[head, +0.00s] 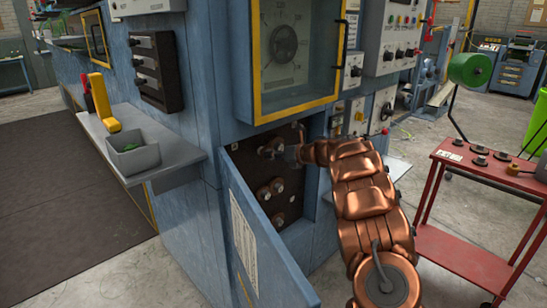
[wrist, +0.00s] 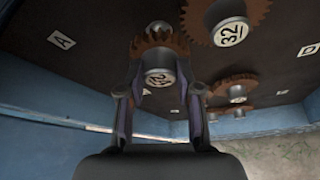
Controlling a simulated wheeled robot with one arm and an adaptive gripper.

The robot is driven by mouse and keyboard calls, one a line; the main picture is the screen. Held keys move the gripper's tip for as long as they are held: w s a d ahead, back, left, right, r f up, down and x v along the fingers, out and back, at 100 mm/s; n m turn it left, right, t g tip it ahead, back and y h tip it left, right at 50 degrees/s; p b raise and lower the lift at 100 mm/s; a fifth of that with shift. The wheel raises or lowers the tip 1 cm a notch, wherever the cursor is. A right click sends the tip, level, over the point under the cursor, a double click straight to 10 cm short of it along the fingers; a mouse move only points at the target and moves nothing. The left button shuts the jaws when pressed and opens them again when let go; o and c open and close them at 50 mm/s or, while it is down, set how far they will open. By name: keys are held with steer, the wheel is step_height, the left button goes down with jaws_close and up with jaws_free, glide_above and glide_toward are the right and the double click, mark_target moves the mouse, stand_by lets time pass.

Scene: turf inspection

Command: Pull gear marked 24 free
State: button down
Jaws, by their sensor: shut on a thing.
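The gear marked 24 (wrist: 160,77) is a brown toothed gear with a pale hub. Its number label faces the wrist camera and appears turned over. My gripper (wrist: 161,92) is shut on this gear's hub, with one finger on each side of it. In the head view my gripper (head: 293,153) reaches into the open cabinet, at the dark panel (head: 293,200). The fingers and arm partly hide the gear there. I cannot tell whether the gear is still seated on its shaft.
A gear marked 32 (wrist: 231,32) sits close beside it, upper right. More gears (wrist: 236,92) are mounted further right. The open blue cabinet door (head: 255,235) stands in front at left. A red cart (head: 470,200) stands at right. A grey bin (head: 133,153) is on the left shelf.

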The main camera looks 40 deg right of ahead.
steer(key=shift+s+d+b, duration=0.2)
steer(key=shift+s+b, duration=0.8)
steer(key=shift+s, duration=0.2)
steer(key=shift+s+d+b, duration=0.15)
steer(key=shift+s+b, duration=0.85)
steer(key=shift+s, duration=0.2)
